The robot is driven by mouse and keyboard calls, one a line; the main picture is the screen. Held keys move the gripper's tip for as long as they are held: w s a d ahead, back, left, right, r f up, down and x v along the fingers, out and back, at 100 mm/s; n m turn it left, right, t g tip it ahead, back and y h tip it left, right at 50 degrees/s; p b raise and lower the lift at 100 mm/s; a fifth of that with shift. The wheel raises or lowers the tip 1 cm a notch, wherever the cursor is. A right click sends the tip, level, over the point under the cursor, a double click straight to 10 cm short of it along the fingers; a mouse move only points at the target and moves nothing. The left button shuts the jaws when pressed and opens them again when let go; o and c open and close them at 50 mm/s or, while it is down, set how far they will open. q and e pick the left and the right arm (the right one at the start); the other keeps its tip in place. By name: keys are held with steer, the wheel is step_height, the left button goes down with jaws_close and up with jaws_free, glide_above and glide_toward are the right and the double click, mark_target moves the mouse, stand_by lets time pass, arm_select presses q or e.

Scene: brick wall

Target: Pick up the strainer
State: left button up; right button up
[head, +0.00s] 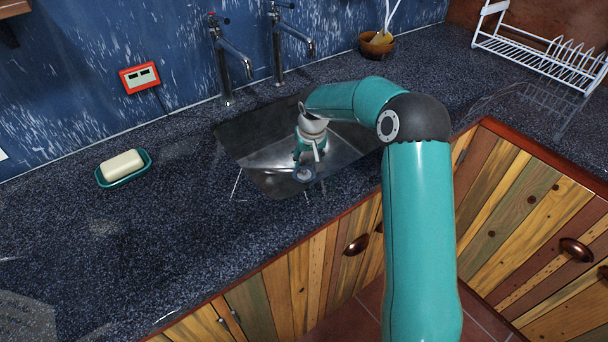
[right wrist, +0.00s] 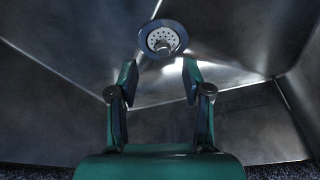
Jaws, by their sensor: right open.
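The strainer (right wrist: 162,40) is a small round metal piece with a holed face, a dark rim and a knob. It sits at the bottom of the sink (right wrist: 250,40), beyond my fingertips in the right wrist view. In the head view the strainer (head: 304,174) shows just below my right gripper (head: 308,155). My right gripper (right wrist: 158,82) is open and empty, its two fingers apart and pointing toward the strainer. I cannot tell the exact gap between them. My left gripper is not in view.
Two metal taps (head: 235,62) stand behind the sink. A soap dish (head: 125,172) with a bar of soap lies on the dark counter at left. A wooden bowl (head: 377,46) and a white dish rack (head: 540,52) are at back right. The sink walls surround my right gripper.

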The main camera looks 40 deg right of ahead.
mark_target(304, 169)
steer(key=shift+x, duration=2.75)
steer(key=shift+w+a, duration=0.15)
steer(key=shift+w, duration=0.05)
jaws_close()
